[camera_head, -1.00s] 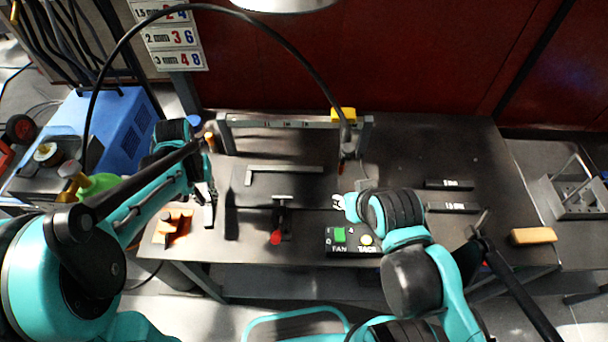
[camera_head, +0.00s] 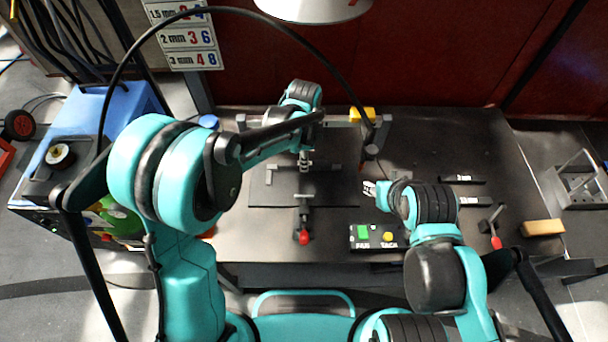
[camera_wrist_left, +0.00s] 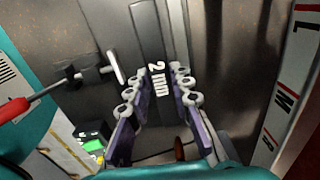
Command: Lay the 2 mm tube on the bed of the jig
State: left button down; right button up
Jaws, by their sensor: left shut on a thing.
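My left gripper (camera_head: 304,165) is over the jig's dark bed (camera_head: 340,188). In the left wrist view its fingers (camera_wrist_left: 162,88) are shut on the 2 mm tube (camera_wrist_left: 158,112), a dark bar with a white "2 mm" label. In the head view the arm and gripper hide the tube. Whether it touches the bed, I cannot tell. A clamp with a red-tipped handle (camera_head: 304,237) stands at the bed's front. My right gripper (camera_head: 374,188) is right of the bed, its fingers too small to judge.
Two dark labelled bars (camera_head: 462,180) lie to the right. A red-tipped tool (camera_head: 496,242) and a tan block (camera_head: 542,228) lie at the right edge. A rail (camera_head: 348,121) stands behind the bed.

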aim_at(304, 178)
pick_arm(q)
notch_tip(304, 178, down, 5)
jog(key=shift+f+b, duration=0.2)
jog(key=shift+b, duration=0.45)
jog(key=shift+f, duration=0.25)
jog(key=shift+f, duration=0.15)
jog(key=c, duration=1.3)
grip_release()
jog(key=shift+c, duration=0.2)
